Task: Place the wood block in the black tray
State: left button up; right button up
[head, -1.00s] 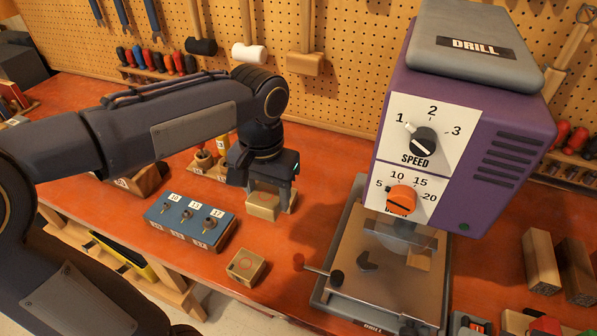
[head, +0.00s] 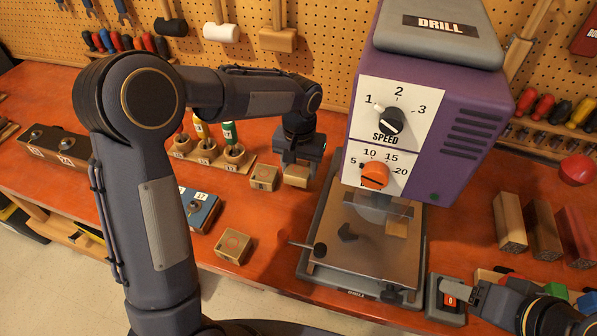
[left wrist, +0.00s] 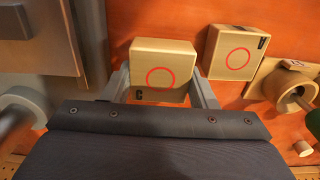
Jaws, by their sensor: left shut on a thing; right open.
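My left gripper (head: 297,162) points down and is shut on a wood block (head: 297,178) just left of the drill press. In the left wrist view the block (left wrist: 160,66) sits between both fingers, with a red circle on its face. A similar wood block (head: 264,177) stands just left of it; it also shows in the left wrist view (left wrist: 234,52). A third block with a red circle (head: 232,246) lies nearer the front edge. I cannot pick out a black tray with certainty.
The purple drill press (head: 430,120) with its grey base (head: 350,285) stands close right of my left gripper.

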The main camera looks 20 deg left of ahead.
aim_at(299, 175)
pick_arm(q)
notch_tip(299, 175, down, 3)
jog(key=shift+r, duration=0.15)
jog(key=shift+f, duration=0.25)
jog(key=o, duration=0.8)
jog(key=shift+r, duration=0.1)
jog(key=shift+c, duration=0.2)
jog(key=shift+s, duration=0.1)
